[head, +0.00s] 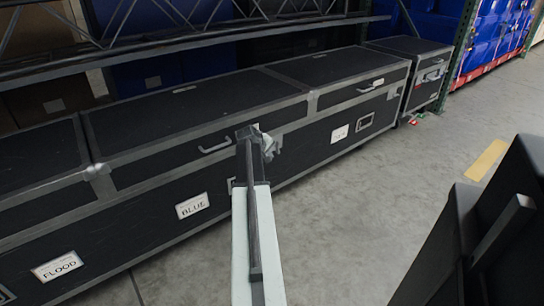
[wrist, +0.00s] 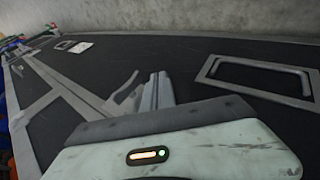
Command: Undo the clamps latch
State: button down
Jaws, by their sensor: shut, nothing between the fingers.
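A long row of black cases with grey metal edges stands on the floor in the head view. My gripper (head: 258,134) is at the front of the row, between a label reading BLUE (head: 193,205) and a white label (head: 339,133) too small to read. A grey metal latch (head: 272,146) shows just right of my gripper. In the wrist view my gripper (wrist: 157,90) is shut and empty, close beside a grey latch-like piece (wrist: 124,88) on the case front. I cannot tell whether they touch, or which case is the clamps one.
A recessed handle (wrist: 258,76) is right of the fingers in the wrist view. Another label reads FLOOD (head: 57,266). A rack shelf beam (head: 200,40) runs above and behind the cases. The concrete floor (head: 350,215) in front is clear.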

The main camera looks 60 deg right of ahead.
jog(key=w+a, duration=0.2)
jog(key=a, duration=0.9)
jog(key=shift+w, duration=0.25)
jog(key=shift+f, duration=0.15)
